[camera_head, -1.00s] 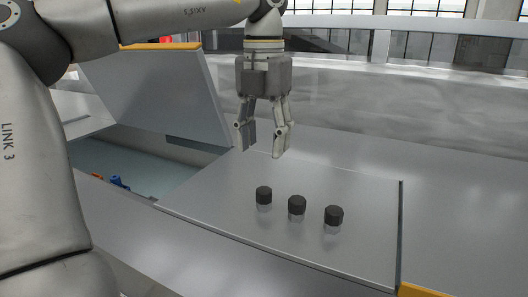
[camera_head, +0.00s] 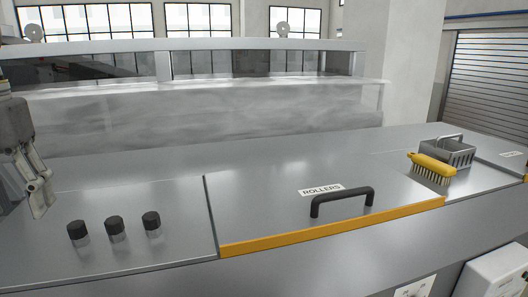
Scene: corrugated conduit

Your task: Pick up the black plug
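Three small black plugs stand in a short row on the grey metal worktop at the lower left: a left one (camera_head: 77,230), a middle one (camera_head: 115,225) and a right one (camera_head: 151,220). They look alike, dark and cylindrical, each with a faint reflection below. My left gripper (camera_head: 26,194) is at the left edge, partly cut off by the frame. Its fingers point down and look apart, with nothing between them. It is above the worktop, up and left of the plugs, not touching them. My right gripper is not in view.
Right of the plugs is a panel labelled ROLLERS (camera_head: 275,215) with a black handle (camera_head: 343,201) and yellow front edge. A yellow brush (camera_head: 432,168) and a metal basket (camera_head: 455,152) sit at the right. The worktop between is clear.

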